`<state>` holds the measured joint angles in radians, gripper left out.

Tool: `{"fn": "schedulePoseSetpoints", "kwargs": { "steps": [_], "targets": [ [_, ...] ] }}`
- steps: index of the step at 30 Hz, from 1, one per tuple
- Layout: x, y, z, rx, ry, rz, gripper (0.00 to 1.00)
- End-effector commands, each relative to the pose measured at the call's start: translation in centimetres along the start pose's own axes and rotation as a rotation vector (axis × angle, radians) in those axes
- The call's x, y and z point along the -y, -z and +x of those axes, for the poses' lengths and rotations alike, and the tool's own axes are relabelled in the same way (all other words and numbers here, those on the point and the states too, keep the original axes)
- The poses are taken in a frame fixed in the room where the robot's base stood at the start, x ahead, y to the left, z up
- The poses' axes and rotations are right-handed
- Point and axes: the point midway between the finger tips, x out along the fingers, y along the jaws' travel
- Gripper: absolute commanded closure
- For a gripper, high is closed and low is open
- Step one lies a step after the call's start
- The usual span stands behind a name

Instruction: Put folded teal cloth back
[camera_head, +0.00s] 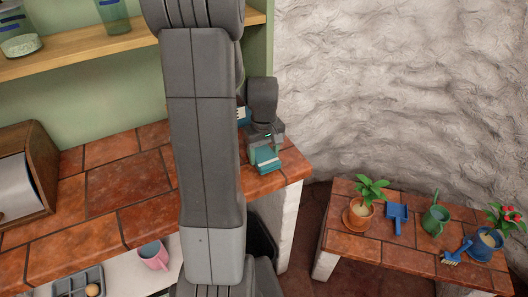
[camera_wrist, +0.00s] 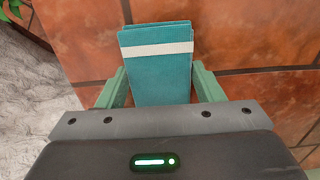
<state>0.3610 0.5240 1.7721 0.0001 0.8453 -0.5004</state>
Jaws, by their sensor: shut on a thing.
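The folded teal cloth (camera_wrist: 157,77) has a pale stripe across it and lies between the two green fingers of my gripper (camera_wrist: 157,88) in the wrist view. My gripper is shut on it. In the head view the cloth (camera_head: 267,160) shows just below my gripper (camera_head: 264,148), over the right end of the tiled counter (camera_head: 130,185). I cannot tell whether the cloth touches the tiles. My arm hides part of the counter behind it.
A blue-and-white item (camera_head: 243,116) shows partly behind my arm. A wooden bread box (camera_head: 38,172) stands on the counter at left. A lower tiled bench (camera_head: 340,222) at right holds a potted plant (camera_head: 360,209) and several garden things.

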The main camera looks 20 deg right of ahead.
Motion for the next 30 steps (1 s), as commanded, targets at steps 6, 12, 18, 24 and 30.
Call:
{"fn": "schedulePoseSetpoints", "kwargs": {
  "steps": [6, 12, 18, 24, 30],
  "targets": [
    [0.0, 0.0, 0.1, 0.0, 0.0, 0.0, 0.6],
    [0.0, 0.0, 0.2, 0.0, 0.0, 0.0, 0.17],
    [0.0, 0.0, 0.2, 0.0, 0.0, 0.0, 0.17],
    [0.0, 0.1, -0.6, -0.002, -0.001, 0.0, 0.17],
    [-0.1, 0.1, -4.3, -0.006, -0.003, 0.0, 0.17]
  ]
}}
